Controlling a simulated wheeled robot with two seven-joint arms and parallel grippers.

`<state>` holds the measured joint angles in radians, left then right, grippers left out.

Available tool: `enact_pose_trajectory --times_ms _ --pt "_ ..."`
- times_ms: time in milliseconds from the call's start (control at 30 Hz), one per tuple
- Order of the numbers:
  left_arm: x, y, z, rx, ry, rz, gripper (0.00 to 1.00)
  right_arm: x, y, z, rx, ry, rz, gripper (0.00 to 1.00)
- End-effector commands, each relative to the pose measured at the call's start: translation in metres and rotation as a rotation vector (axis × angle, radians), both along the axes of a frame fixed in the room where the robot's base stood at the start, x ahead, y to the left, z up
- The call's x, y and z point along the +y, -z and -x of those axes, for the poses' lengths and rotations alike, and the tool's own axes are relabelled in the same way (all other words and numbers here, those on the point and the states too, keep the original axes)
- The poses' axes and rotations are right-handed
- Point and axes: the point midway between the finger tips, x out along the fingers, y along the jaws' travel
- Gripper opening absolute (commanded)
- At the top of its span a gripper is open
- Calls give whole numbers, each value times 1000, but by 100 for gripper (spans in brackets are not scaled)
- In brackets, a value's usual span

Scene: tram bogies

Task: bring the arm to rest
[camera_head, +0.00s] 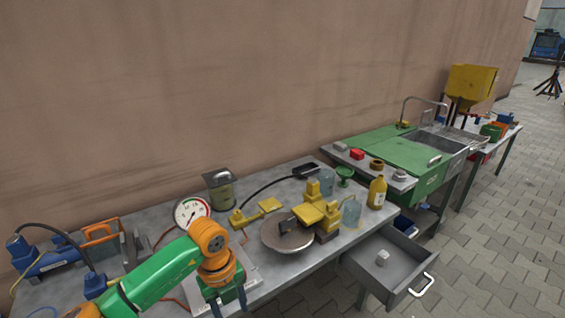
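My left arm, green and orange, comes in from the lower left over the grey workbench (125,226). My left gripper (229,304) points down at the bottom edge of the view, over the front of the bench. Its two dark fingers stand apart, and I see nothing held between them. The fingertips are close to the lower picture edge. My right gripper is not in view.
A round dial gauge (191,211) stands behind my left gripper. A dark round plate (286,235) and a yellow bottle (377,192) are to the right. An open drawer (388,268) juts out at the front right. A sink (440,141) stands farther right.

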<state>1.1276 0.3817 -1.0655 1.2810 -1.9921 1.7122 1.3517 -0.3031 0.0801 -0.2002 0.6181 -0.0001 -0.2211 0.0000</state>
Motion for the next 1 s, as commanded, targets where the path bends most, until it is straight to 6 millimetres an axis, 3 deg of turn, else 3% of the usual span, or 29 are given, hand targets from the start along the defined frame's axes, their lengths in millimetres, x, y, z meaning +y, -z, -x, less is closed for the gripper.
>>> enact_pose_trajectory --times_ms 267,367,500,567,667,767,800,867,900,967,1000 --pt "-60 23 23 98 43 330 52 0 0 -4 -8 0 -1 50" --pt "-94 28 33 135 27 544 52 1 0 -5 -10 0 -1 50" --pt "-146 26 31 145 -152 982 52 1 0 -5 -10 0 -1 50" --pt "-154 27 18 112 -319 1160 52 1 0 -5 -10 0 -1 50" --pt "-128 63 -13 -2 -778 1348 52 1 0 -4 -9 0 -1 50" --pt "-71 134 -15 -114 -1238 1293 52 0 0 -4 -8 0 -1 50" --pt "-47 166 -3 -142 -1403 1221 52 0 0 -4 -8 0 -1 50" --pt "-13 213 26 -168 -1620 1085 52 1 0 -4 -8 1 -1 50" --pt "6 241 52 -173 -1746 980 52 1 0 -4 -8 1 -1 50" --pt "31 279 98 -165 -1909 809 52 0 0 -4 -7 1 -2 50" --pt "45 300 132 -151 -2001 690 52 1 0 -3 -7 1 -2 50"
